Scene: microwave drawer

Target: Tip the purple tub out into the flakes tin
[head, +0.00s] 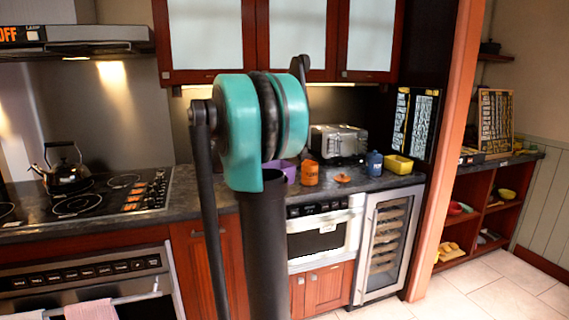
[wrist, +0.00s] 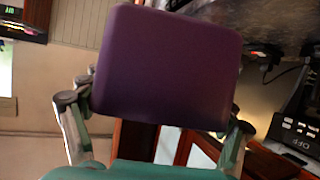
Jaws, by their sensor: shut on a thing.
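The purple tub (wrist: 165,65) fills the middle of the wrist view, with one flat side facing the camera. My gripper (wrist: 160,105) is shut on it, one finger at each side. In the head view a part of the purple tub (head: 291,171) shows behind my arm, just left of an orange tin (head: 309,175). The tin stands on the counter with dark lettering too small to read. The inside of the tub is hidden, and I cannot tell how far it is tilted. My gripper is hidden behind my arm in the head view.
An orange lid (head: 343,178) lies right of the tin. A toaster (head: 338,142), a blue jar (head: 375,163) and a yellow tub (head: 398,164) stand on the counter (head: 385,182). A kettle (head: 66,170) is on the stove at left. Cabinets hang above.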

